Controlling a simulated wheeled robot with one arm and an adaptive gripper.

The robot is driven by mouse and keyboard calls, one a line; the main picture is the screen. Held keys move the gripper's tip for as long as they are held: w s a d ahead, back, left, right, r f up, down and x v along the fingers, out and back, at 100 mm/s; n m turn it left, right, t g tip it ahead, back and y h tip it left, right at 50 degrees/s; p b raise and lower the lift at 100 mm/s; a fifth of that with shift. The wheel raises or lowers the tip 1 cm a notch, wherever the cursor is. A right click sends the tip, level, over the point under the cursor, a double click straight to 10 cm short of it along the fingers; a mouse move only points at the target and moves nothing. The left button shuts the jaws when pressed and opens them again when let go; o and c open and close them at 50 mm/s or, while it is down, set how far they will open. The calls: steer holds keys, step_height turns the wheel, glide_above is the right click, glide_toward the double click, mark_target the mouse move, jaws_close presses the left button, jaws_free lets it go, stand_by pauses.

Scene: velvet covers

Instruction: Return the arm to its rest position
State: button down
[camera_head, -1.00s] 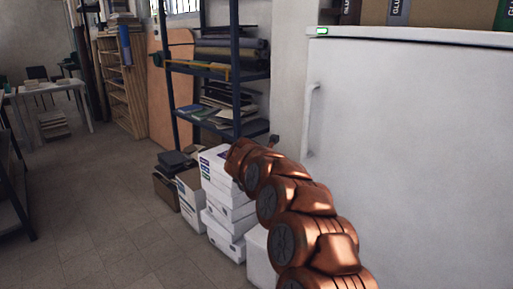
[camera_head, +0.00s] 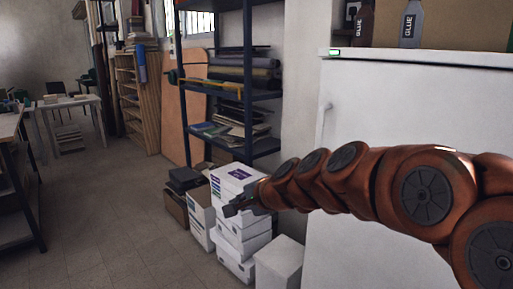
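My arm is copper-coloured with dark round joint caps. It reaches in from the right edge and stretches leftward across the front of the white fridge. My gripper (camera_head: 232,208) is a small dark shape at the arm's left end. It appears in front of the stacked white boxes (camera_head: 237,232). It is too small and dark to tell whether its fingers are open or shut, and I see nothing held in it.
The white fridge (camera_head: 410,100) stands close behind the arm, with glue bottles (camera_head: 411,24) on top. A dark metal shelf (camera_head: 250,85) stands left of it. Darker boxes (camera_head: 184,180) sit beside the white ones. A workbench (camera_head: 12,125) is at far left. The floor (camera_head: 120,230) between is clear.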

steer(key=s+d+f+n+g+h, duration=0.3)
steer(key=s+d+f, duration=0.35)
steer(key=s, duration=0.65)
steer(key=s+d+f+n+g+h, duration=0.25)
steer(key=s+d+f+g, duration=0.2)
steer(key=s+d, duration=0.55)
steer(key=s+d+f+n+g+h, duration=0.2)
steer(key=s+d+f+n+g, duration=0.3)
steer(key=s, duration=1)
step_height(320, 180, up, 18)
steer(key=d+t+p, duration=0.1)
steer(key=t+p, duration=0.1)
steer(key=p, duration=1.5)
steer(key=shift+m, duration=0.45)
steer(key=shift+s+t, duration=0.1)
steer(key=shift+t, duration=0.15)
